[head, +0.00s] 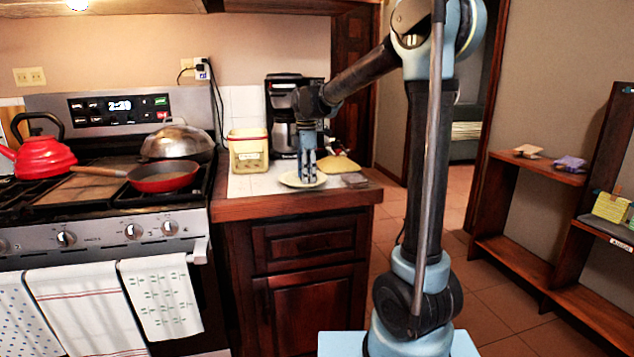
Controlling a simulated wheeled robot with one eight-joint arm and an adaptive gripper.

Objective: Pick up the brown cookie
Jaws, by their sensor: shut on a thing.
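My gripper (308,178) points straight down over a pale, round plate (288,181) on the wooden counter. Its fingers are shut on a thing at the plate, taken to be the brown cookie. The cookie itself cannot be made out, as the fingers cover it and the view is small. The fingertips are low, at the plate's level; whether the cookie is clear of the plate cannot be told.
A cookie jar-like container (249,152) and a black coffee maker (283,110) stand behind the plate. A yellowish item (340,164) and a grey flat item (355,181) lie to its right. The stove with a red pan (165,178) is at left.

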